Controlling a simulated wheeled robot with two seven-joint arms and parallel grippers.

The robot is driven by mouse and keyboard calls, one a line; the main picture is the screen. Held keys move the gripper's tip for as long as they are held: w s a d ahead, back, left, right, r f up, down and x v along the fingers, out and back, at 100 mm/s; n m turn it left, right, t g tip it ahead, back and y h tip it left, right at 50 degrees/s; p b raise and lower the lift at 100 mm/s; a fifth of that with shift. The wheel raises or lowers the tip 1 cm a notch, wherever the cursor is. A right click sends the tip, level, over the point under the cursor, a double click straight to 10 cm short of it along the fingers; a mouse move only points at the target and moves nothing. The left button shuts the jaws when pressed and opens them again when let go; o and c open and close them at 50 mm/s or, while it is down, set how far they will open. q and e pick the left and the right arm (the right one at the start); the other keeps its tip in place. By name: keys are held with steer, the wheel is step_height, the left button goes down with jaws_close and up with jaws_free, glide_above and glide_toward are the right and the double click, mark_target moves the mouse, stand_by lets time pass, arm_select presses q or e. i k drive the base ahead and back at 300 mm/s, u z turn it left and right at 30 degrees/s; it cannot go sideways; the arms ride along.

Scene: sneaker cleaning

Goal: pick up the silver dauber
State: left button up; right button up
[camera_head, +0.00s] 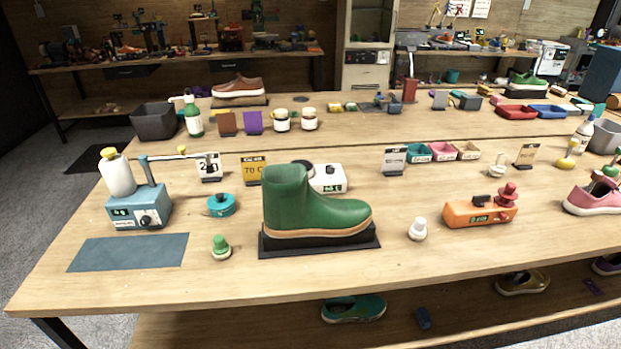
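A small pale, whitish-silver dauber (417,230) with a rounded knob top stands upright on the table, just right of the green boot. It is the closest match I see to a silver dauber; its exact colour is hard to tell. A similar green dauber (221,247) stands left of the boot, near the dark mat. A yellow one (566,161) stands at the far right. Neither of my grippers shows in this view.
The green boot (300,205) sits on a black stand (320,243) mid-table. An orange device (480,211) with a red knob is right of the pale dauber. A blue pump device (140,208) and dark mat (128,252) are left. The front table strip is clear.

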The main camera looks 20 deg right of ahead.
mark_target(417, 232)
steer(key=z, duration=1.6)
